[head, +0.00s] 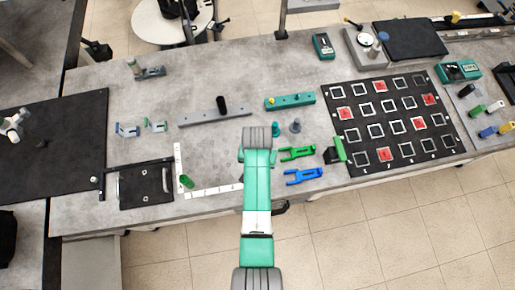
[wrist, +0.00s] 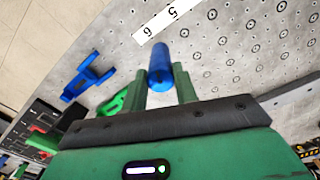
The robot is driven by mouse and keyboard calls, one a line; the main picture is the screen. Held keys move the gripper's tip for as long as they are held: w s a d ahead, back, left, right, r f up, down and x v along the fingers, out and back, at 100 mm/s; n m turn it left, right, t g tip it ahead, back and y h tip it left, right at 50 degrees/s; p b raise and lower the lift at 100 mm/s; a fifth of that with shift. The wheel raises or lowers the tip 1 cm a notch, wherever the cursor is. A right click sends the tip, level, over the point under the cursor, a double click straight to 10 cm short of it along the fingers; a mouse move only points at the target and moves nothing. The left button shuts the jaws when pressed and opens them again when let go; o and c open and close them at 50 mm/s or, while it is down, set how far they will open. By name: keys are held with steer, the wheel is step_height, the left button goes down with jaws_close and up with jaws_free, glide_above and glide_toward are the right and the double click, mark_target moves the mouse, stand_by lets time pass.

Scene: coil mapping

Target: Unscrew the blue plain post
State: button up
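The blue plain post (wrist: 160,62) shows in the wrist view as a short smooth cylinder between the two green fingers of my gripper (wrist: 161,72). The fingers lie against its sides with no clear gap, so the gripper looks shut on it. One end of the post reaches past the fingertips. The grey perforated table (wrist: 225,45) lies behind it; whether the post touches the table I cannot tell. In the head view my own arm hides the gripper and the blue post.
A blue forked tool (head: 303,176) and a green forked tool (head: 297,153) lie right of my arm. A teal post (head: 276,130) and a grey post (head: 295,126) stand nearby. A grey bar (head: 200,119) bears a black post (head: 221,105). A white ruler (head: 214,191) lies left.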

steer(key=shift+c, duration=1.2)
steer(key=n, duration=0.6)
steer(key=shift+d+r+n, duration=0.1)
steer(key=shift+n, duration=0.3)
jaws_close()
steer(key=o, duration=0.7)
jaws_free()
steer(key=shift+n, duration=0.6)
steer(key=o, duration=0.4)
steer(key=shift+c, duration=0.2)
step_height(320, 180, up, 8)
steer(key=shift+f+p, duration=0.1)
steer(key=shift+p, duration=0.3)
